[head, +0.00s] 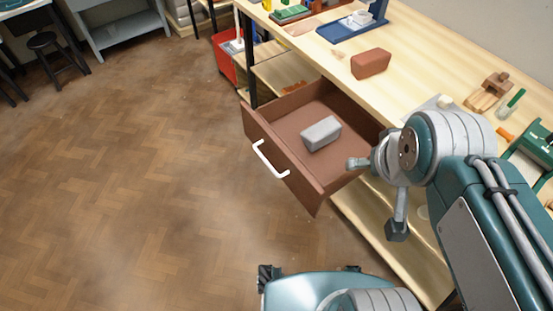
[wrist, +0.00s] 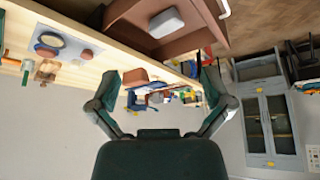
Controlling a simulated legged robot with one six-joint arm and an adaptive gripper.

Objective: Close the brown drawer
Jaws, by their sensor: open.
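The brown drawer (head: 277,159) is pulled open from under the wooden workbench, with a white handle (head: 268,160) on its front. A grey block (head: 321,133) lies inside it; the block (wrist: 166,21) and the drawer (wrist: 195,42) also show at the top of the wrist view, which looks upside down. My gripper (head: 377,197) is beside the drawer's right side in the head view, near its edge; I cannot tell whether it touches. In the wrist view my gripper (wrist: 160,82) has its fingers spread apart with nothing held between them.
A red-brown block (head: 371,64), a blue tray (head: 352,27) and wooden tools (head: 489,92) sit on the bench top. A red bin (head: 226,62) stands beyond the drawer. The floor in front of the handle is clear. A black stool (head: 57,53) is far left.

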